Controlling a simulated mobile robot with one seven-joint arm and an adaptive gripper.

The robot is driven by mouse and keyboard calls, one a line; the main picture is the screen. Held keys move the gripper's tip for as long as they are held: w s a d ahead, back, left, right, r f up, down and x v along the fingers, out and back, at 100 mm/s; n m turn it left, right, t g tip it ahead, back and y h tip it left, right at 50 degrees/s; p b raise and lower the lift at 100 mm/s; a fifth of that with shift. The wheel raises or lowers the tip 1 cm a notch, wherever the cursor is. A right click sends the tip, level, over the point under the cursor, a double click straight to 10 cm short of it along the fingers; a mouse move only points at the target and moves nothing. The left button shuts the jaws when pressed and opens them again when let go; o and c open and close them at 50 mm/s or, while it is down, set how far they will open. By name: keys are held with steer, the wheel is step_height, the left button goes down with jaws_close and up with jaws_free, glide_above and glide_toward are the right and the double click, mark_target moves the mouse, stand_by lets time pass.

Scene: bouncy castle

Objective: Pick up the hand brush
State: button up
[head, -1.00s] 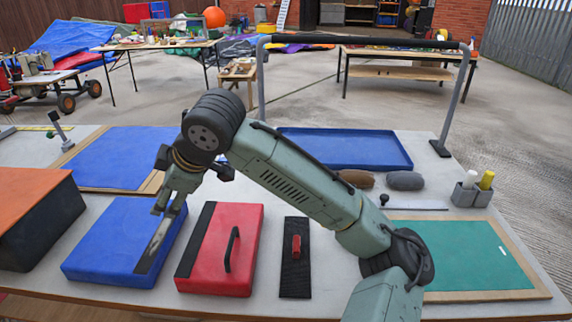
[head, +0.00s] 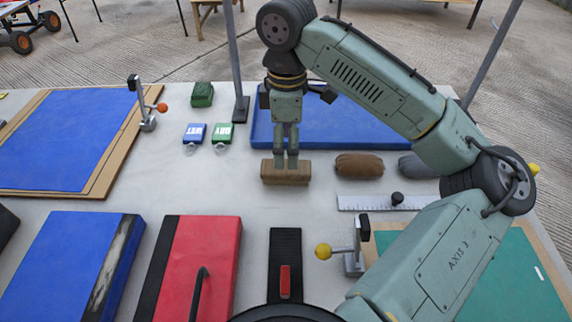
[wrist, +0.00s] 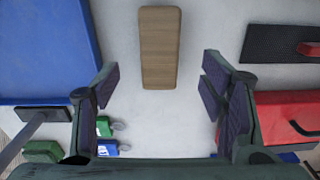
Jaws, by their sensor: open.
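The hand brush appears to be the brown wooden block (head: 285,175) on the pale tabletop, in front of the blue tray. In the wrist view its plain wooden top (wrist: 160,48) lies lengthwise, ahead of the gap between the fingers; no bristles show. My gripper (head: 286,160) points down at the block in the head view, its fingertips overlapping the block's upper edge. In the wrist view my gripper (wrist: 160,90) is open, with nothing between its fingers. I cannot tell the exact height of the fingertips above the block.
The blue tray (head: 345,152) lies behind, with a metal post (head: 236,70) at its left. Brown (head: 359,165) and grey (head: 416,166) rounded pads lie to the right, near a ruler (head: 365,203). A red case (head: 205,255) and black board (head: 284,247) lie in front.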

mark_target(286, 166)
step_height(286, 166, down, 7)
steer(key=shift+a+f+p, duration=0.1)
steer(key=shift+f+p, duration=0.1)
steer(key=shift+p, duration=0.4)
steer(key=shift+c, duration=0.4)
steer(key=c, duration=1.2)
steer(key=shift+c, duration=0.2)
step_height(286, 166, up, 10)
steer(key=shift+r+b, duration=0.1)
steer(key=shift+b, duration=0.4)
steer(key=o, duration=0.7)
steer(key=c, duration=0.5)
